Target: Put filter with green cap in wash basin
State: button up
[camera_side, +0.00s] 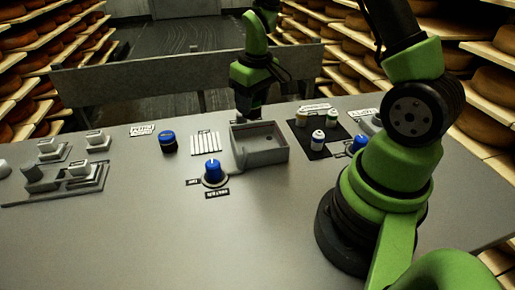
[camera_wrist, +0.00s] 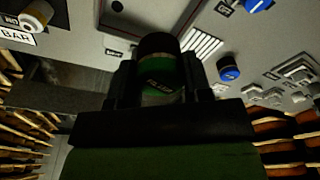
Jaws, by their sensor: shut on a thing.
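My gripper (camera_side: 247,112) points down at the far edge of the grey wash basin (camera_side: 281,157) in the side view. In the wrist view my gripper (camera_wrist: 160,85) is shut on a filter with a green part (camera_wrist: 158,66) and a dark end. The held filter is mostly hidden by the fingers, and it cannot be made out in the side view. The basin is an open, square box with a small round drain; part of its inside (camera_wrist: 150,12) shows at the top of the wrist view. The held filter is above or beside the basin's far wall; its exact height is unclear.
Several small capped pieces stand on a black mat (camera_side: 312,152) right of the basin. A blue knob (camera_side: 213,171) stands in front, and a white slatted grate (camera_side: 205,144) and blue-capped piece (camera_side: 168,142) lie left. Open tabletop lies in front.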

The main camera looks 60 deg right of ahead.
aim_at(258, 118)
jog(key=f, duration=0.1)
jog(key=s+f, duration=0.1)
jog(key=f, duration=0.2)
jog(key=shift+s+d+f, duration=0.15)
jog(key=shift+d+f, duration=0.2)
jog(key=shift+f, duration=2.65)
jog(key=shift+f, duration=0.15)
jog(key=o, duration=0.9)
